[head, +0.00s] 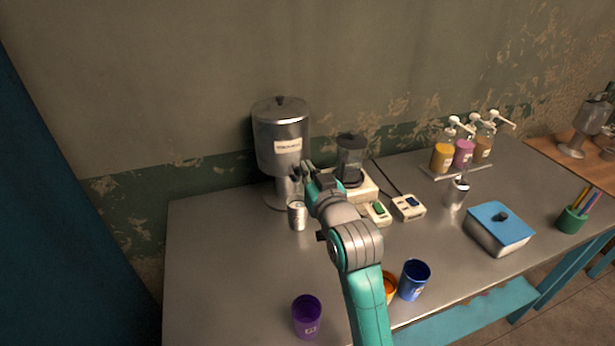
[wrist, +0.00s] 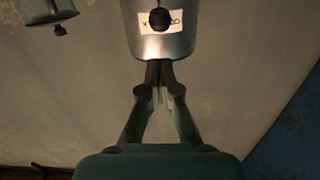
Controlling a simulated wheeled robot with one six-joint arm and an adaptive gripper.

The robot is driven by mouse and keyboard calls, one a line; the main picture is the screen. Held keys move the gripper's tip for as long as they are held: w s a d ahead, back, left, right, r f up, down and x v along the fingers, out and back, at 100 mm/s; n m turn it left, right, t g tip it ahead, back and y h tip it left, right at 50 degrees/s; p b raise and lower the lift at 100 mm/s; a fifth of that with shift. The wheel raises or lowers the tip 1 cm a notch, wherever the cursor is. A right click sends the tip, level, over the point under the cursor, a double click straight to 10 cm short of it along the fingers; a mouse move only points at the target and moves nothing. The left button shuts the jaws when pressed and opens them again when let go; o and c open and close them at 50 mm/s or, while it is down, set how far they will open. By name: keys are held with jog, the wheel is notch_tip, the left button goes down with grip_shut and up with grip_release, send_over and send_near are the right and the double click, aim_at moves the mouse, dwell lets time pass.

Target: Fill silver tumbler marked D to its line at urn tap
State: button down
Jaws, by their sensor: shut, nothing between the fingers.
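A steel urn (head: 281,138) with a pale label stands at the back of the table. A silver tumbler (head: 297,217) stands upright at the urn's foot, below the tap area; its mark and line are too small to read, and its contents are hidden. My gripper (head: 304,170) is shut and empty in front of the lower urn, above the tumbler. The tap is hidden behind it. In the wrist view my gripper (wrist: 159,64) has its fingertips together before the urn (wrist: 160,45), whose label is partly covered by a dark knob. I cannot tell whether the fingers touch the urn.
A blender (head: 350,160), switch boxes (head: 408,207), a second silver vessel (head: 456,193) and a blue-lidded box (head: 499,228) stand to the right. Pump bottles (head: 464,152) are at the back. Purple (head: 307,317), orange (head: 390,288) and blue (head: 414,280) cups stand in front. The left table is clear.

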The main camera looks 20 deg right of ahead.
jog(key=s, duration=0.9)
jog(key=shift+f, duration=0.45)
jog(key=shift+g, duration=0.7)
jog(key=s+f, duration=1.8)
jog(key=shift+s+f, duration=0.15)
jog(key=shift+f, duration=0.1)
jog(key=s+f+g, duration=0.1)
jog(key=s+f, duration=0.1)
jog(key=s, duration=2.2)
jog(key=shift+a+f, duration=0.15)
jog(key=shift+f, duration=0.15)
